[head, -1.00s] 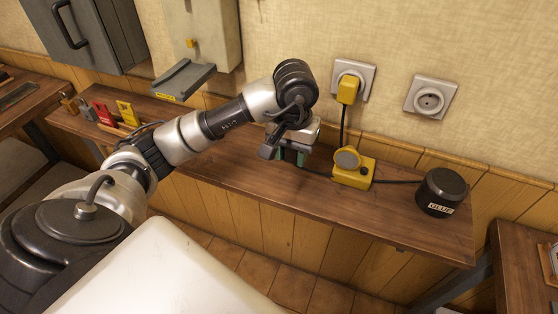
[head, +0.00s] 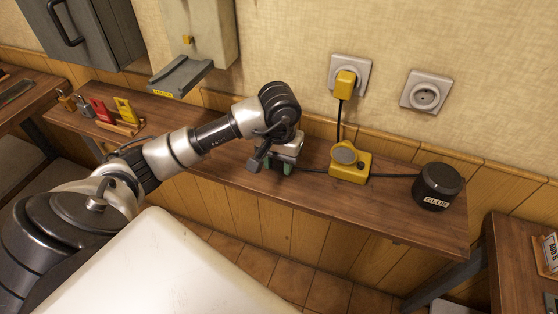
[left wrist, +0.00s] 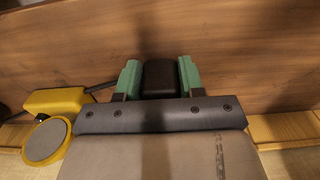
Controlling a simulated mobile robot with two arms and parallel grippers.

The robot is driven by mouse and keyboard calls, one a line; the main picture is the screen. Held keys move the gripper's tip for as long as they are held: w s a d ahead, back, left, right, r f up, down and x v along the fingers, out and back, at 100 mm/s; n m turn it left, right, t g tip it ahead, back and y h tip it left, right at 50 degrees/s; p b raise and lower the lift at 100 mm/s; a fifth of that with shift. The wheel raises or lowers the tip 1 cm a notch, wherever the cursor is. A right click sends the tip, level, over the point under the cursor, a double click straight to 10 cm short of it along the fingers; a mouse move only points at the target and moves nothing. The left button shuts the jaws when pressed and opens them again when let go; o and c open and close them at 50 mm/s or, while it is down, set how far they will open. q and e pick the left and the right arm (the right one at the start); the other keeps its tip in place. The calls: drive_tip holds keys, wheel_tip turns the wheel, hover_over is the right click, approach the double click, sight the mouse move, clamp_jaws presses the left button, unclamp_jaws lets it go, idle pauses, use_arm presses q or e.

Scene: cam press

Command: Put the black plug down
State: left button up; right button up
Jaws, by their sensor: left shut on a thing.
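The black plug (left wrist: 160,78) sits between the two green fingertips of my left gripper (left wrist: 159,78) in the left wrist view. The gripper is shut on it. In the head view my left gripper (head: 276,166) is low over the wooden shelf, left of the yellow box. The plug is hidden there behind the gripper. I cannot tell whether the plug touches the shelf. A black cable runs from the yellow box (head: 350,168) toward the gripper. My right gripper is in neither view.
A yellow plug (head: 345,85) fills the left wall socket. The right socket (head: 426,93) is empty. A black glue pot (head: 437,186) stands at the right of the shelf (head: 330,203). Padlocks (head: 103,110) stand at the left. The front of the shelf is clear.

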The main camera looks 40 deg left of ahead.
use_arm(q)
drive_tip(key=shift+f+b, duration=0.45)
drive_tip(key=shift+b, duration=0.05)
drive_tip(key=o, duration=0.9)
drive_tip(key=shift+o, duration=0.2)
drive_tip(key=shift+r, duration=0.1)
drive_tip(key=shift+r+p, duration=0.25)
drive_tip(key=shift+p, duration=0.2)
drive_tip(key=shift+r+p, duration=0.4)
drive_tip(key=shift+p, duration=0.15)
wheel_tip(320, 180, up, 11)
drive_tip(key=shift+f+b, duration=0.1)
drive_tip(key=shift+b, duration=0.45)
drive_tip(key=shift+r, duration=0.5)
